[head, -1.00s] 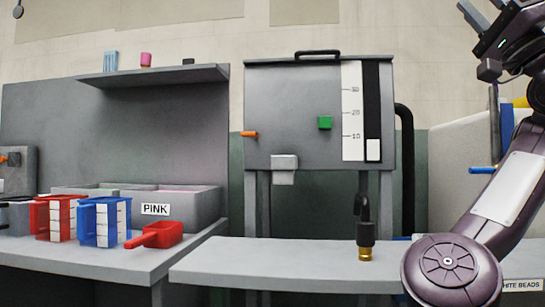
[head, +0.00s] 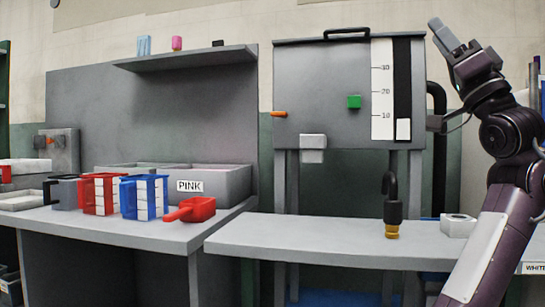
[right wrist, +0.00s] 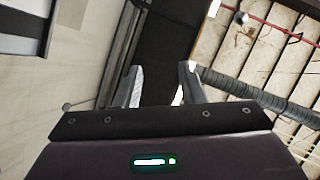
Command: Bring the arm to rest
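My right arm comes in from the right in the head view and is raised. My left gripper is not in the head view.
A grey bench on the left holds a red scoop (head: 190,210), a blue container (head: 144,197), a red container (head: 99,194) and a bin labelled PINK (head: 222,185). A lower grey table (head: 310,238) runs below the press, with a black and brass nozzle (head: 392,210) above it.

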